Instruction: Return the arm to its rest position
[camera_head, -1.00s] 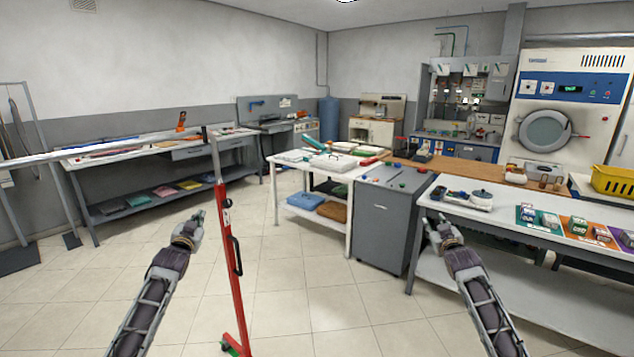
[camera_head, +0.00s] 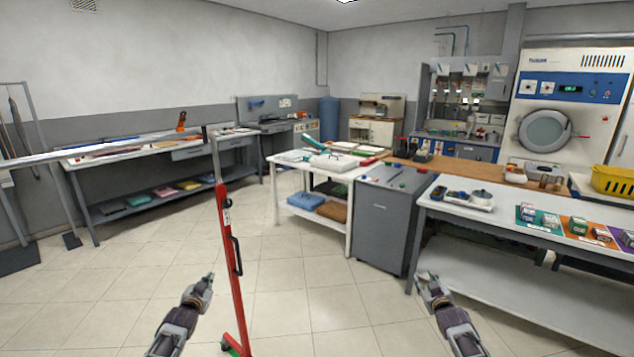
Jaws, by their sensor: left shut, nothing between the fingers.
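My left gripper (camera_head: 207,280) is in the lower left of the head view, over the tiled floor and left of the red stand. It is shut, with nothing held. My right gripper (camera_head: 424,277) is in the lower right, in front of the grey cabinet and the front leg of the white table. Its fingertips are small in the picture, and I cannot tell whether they are open or shut. I see nothing held in it. Both forearms come up from the bottom edge.
A red stand (camera_head: 228,240) on the floor rises close right of my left gripper. A grey cabinet (camera_head: 384,230) and a white table (camera_head: 520,224) stand ahead of my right gripper.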

